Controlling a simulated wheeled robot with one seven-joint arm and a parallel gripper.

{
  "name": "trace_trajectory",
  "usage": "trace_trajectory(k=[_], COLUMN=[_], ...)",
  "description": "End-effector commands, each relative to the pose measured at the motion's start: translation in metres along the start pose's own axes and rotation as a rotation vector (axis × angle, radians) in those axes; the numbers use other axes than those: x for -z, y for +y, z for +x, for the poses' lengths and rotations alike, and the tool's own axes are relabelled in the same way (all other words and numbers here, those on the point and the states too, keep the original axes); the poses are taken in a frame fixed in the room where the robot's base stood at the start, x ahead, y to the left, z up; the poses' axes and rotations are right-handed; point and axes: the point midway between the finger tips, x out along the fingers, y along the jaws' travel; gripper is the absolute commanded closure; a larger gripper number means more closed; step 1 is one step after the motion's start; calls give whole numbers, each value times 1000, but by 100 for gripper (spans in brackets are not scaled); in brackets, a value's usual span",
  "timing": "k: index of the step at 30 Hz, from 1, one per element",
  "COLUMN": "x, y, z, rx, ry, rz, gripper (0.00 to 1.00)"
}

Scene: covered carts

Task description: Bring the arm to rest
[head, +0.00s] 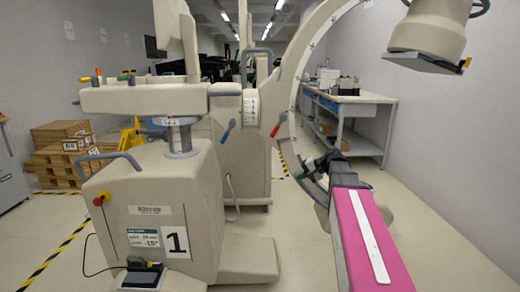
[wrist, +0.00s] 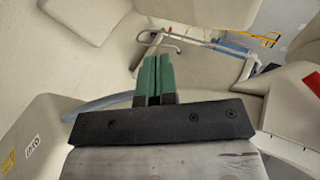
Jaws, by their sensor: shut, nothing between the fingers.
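My gripper (wrist: 153,73) points up in the middle of the wrist view. Its two green fingers are pressed together with nothing between them. In the head view, the dark end of my arm (head: 322,163) is beside the lower part of the large C-shaped arm of a beige machine (head: 290,90). I cannot tell from this view whether it touches the curve. My pink arm link with a white strip runs from there to the bottom right.
The beige machine base (head: 150,205), marked 1, stands at left centre. Its rounded head (head: 430,35) hangs at upper right. A workbench (head: 345,100) stands behind on the right; stacked pallets (head: 60,150) are at left. Floor (head: 440,220) is clear at right.

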Motion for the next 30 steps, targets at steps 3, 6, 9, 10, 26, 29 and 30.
trace_trajectory(k=[3, 6, 9, 10, 26, 29, 30], x=[-51, -87, -124, -135, -229, -229, -229], y=[49, 87, 124, 134, 222, 222, 222], z=[38, 61, 77, 80, 88, 88, 88], rx=[-172, -315, -458, -499, -907, -907, -907], ry=[-36, -65, -97, -108, -217, -217, -217], rz=[-20, -52, -95, -110, -316, -316, -316], gripper=[100, 100, 100, 100, 100, 100, 100])
